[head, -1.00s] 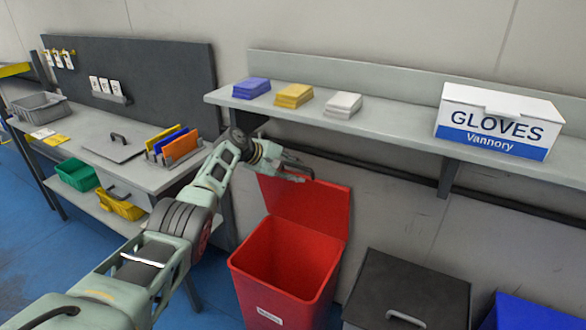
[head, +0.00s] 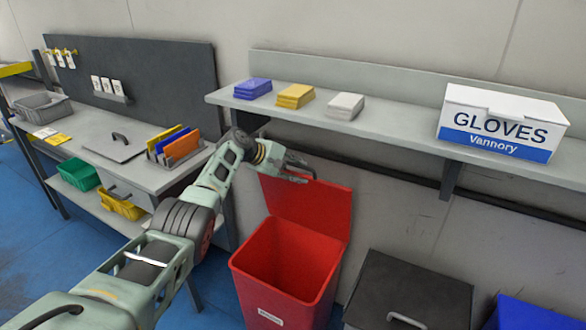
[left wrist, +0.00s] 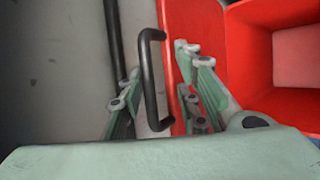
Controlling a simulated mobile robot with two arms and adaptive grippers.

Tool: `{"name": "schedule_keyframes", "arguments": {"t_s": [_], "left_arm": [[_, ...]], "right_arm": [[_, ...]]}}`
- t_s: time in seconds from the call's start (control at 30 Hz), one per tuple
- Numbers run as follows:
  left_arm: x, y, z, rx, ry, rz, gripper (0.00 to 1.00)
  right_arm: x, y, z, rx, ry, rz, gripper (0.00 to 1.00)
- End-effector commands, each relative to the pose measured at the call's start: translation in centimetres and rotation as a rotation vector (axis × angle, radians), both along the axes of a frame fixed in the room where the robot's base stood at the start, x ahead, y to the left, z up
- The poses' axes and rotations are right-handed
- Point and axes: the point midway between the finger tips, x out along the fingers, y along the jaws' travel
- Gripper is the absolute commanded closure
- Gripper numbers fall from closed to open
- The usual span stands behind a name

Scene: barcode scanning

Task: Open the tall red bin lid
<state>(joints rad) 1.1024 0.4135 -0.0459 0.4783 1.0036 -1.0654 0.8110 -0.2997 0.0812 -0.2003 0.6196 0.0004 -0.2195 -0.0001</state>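The tall red bin (head: 262,262) stands on the floor below the wall shelf. Its red lid (head: 318,208) stands up steeply at the back, and the bin's inside is visible. My left gripper (head: 300,173) is at the lid's upper left edge. In the left wrist view the black bar handle (left wrist: 150,82) lies between the spread fingers of my left gripper (left wrist: 160,85), beside the red lid (left wrist: 175,40). The fingers look apart from the handle. The open bin (left wrist: 262,60) shows at right. My right gripper is not in view.
A dark grey lidded bin (head: 415,285) and a blue bin (head: 540,312) stand to the right. The wall shelf (head: 395,125) above holds a gloves box (head: 500,122) and several coloured packs. A workbench (head: 150,178) stands at left.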

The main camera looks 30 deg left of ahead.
Motion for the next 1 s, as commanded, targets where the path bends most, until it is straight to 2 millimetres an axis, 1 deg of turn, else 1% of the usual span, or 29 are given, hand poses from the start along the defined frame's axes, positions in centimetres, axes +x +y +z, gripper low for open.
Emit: {"name": "schedule_keyframes", "arguments": {"t_s": [0.13,0.37,0.8,1.0], "left_arm": [[-0.3,0.3,0.2,-0.001,0.001,0.002,0.71],[-1.8,1.2,1.5,0.002,-0.001,0.001,0.71],[-6.6,4.1,5.9,0.004,-0.002,0.001,0.71],[-7.9,4.7,7.1,0.002,-0.002,0.0,0.71]], "right_arm": [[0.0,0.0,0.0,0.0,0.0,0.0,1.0],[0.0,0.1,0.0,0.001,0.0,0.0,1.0],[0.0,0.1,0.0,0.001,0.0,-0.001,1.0],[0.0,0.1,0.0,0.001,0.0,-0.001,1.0]]}}
